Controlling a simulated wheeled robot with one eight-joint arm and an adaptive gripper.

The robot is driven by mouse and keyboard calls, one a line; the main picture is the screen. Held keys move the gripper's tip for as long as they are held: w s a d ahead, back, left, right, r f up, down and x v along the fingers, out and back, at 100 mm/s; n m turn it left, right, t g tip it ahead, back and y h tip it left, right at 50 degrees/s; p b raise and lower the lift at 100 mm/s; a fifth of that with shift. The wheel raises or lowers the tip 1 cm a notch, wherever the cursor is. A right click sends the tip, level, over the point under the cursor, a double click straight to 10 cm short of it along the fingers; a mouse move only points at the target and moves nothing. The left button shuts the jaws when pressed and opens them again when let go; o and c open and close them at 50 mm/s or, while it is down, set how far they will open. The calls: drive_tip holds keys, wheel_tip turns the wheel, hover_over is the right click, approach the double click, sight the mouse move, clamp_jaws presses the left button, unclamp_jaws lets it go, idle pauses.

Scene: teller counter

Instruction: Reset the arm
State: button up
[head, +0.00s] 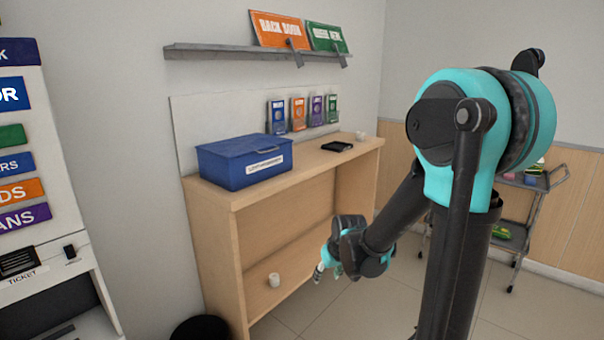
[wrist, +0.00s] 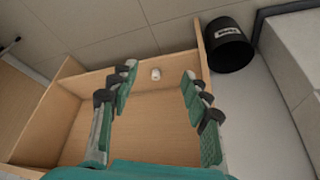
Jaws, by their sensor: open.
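My gripper (head: 327,266) hangs in front of the open wooden counter (head: 222,238) in the head view, low and pointing down to the left. In the wrist view my gripper (wrist: 160,90) is open, with its two fingers apart and nothing between them in its grasp.
A blue lidded box (head: 236,168) and a black tray (head: 337,146) are on the counter top. A black bin (wrist: 228,45) stands beside the counter. A ticket machine (head: 40,262) is at left; a grey cart (head: 520,225) stands at right. Floor before the counter looks clear.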

drive_tip(key=s+d+m+h, duration=0.1)
drive_tip(key=s+d+m, duration=0.1)
drive_tip(key=s+d, duration=0.3)
drive_tip(key=s+d+m, duration=0.1)
drive_tip(key=s+d, duration=0.5)
drive_tip(key=s, duration=0.6)
drive_tip(key=shift+f+m+h, duration=0.25)
drive_tip(key=shift+m+h, duration=0.15)
